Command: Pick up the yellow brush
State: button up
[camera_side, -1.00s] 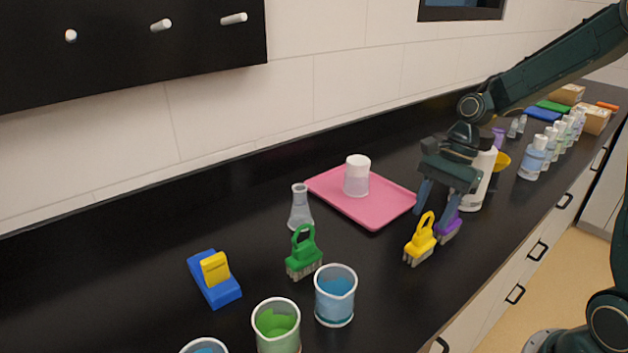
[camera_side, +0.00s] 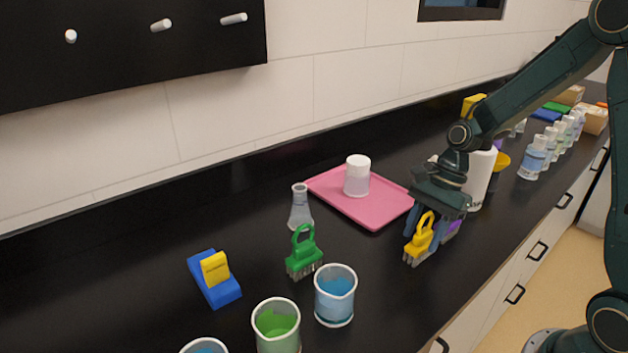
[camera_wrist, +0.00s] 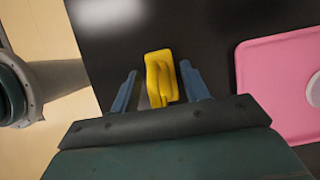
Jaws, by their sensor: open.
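The yellow brush (camera_side: 420,240) stands upright on the black counter, its looped handle up and grey bristles down. My gripper (camera_side: 432,232) is low over the counter, just behind the brush in the side view. In the wrist view the yellow brush (camera_wrist: 160,78) lies between the two blue fingers of my gripper (camera_wrist: 160,88), with a gap on each side. The fingers are open and hold nothing. In the side view the fingers are partly hidden by the brush.
A purple brush (camera_side: 452,229) stands close behind the yellow one. A green brush (camera_side: 304,256) and blue-liquid beaker (camera_side: 335,297) stand further left. The counter's front edge is near on the right.

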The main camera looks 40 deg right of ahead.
jog(key=shift+c, duration=0.4)
jog(key=c, duration=0.7)
jog(key=shift+r, duration=0.1)
jog(key=shift+r, duration=4.9)
